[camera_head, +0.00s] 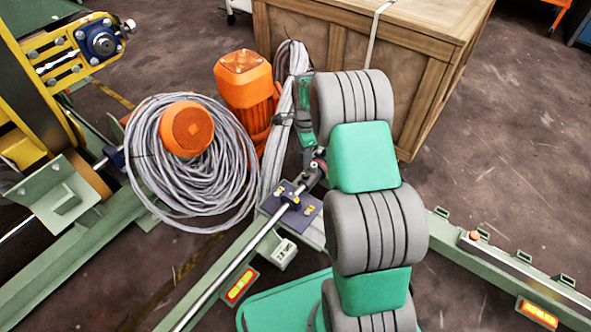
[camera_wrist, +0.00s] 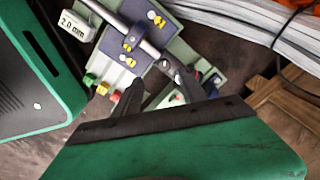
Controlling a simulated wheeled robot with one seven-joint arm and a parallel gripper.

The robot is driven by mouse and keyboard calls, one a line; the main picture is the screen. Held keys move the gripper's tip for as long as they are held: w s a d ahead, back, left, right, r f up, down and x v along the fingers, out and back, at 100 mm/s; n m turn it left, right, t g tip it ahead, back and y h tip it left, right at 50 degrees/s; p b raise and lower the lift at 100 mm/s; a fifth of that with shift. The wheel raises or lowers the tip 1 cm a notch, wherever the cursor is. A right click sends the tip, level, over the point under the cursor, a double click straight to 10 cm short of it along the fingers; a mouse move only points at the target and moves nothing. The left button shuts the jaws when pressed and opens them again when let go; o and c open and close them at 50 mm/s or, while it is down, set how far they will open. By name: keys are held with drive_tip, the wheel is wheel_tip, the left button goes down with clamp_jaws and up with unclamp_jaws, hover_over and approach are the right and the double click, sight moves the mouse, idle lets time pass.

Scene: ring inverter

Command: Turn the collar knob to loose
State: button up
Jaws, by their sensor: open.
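A steel shaft (camera_head: 232,268) runs diagonally to a dark blue plate with yellow screws; it also shows in the wrist view (camera_wrist: 110,15). A blue collar block (camera_wrist: 131,40) sits around the shaft on that plate. A small dark part with a red spot (camera_wrist: 177,79) lies at the shaft's end, by my right finger; I cannot tell for certain that it is the collar knob. My gripper (camera_wrist: 158,78) is open, its two dark fingers apart near the shaft's end. In the head view my gripper (camera_head: 314,160) is partly hidden by my arm. No loose or tight marking is readable.
A white block marked 2.0 mm (camera_wrist: 77,26) and red, yellow and green buttons (camera_wrist: 103,88) are close by. Cable coils (camera_head: 160,190) and an orange motor (camera_head: 247,85) stand behind, with a wooden crate (camera_head: 375,75) at the back. Green rails (camera_head: 510,270) cross the floor.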

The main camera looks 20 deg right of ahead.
drive_tip(key=s+a+r+n, duration=0.4)
drive_tip(key=s+r+n, duration=0.3)
drive_tip(key=s, duration=0.1)
drive_tip(key=s+a+r+n+t, duration=0.1)
drive_tip(key=s+a+r+n, duration=0.4)
drive_tip(key=s+r+n, duration=0.2)
drive_tip(key=shift+s+a+r+b, duration=0.2)
drive_tip(key=shift+s+r+b, duration=0.25)
drive_tip(key=shift+s, duration=0.8)
drive_tip(key=s+a+r+n+t+p, duration=0.1)
drive_tip(key=s+r+n+p, duration=0.1)
drive_tip(key=r+p, duration=1.7)
drive_tip(key=s+a+r+n+t+p, duration=0.1)
drive_tip(key=s+r+n+p, duration=0.2)
drive_tip(key=r+p, duration=1.6)
drive_tip(key=shift+v, duration=1.6)
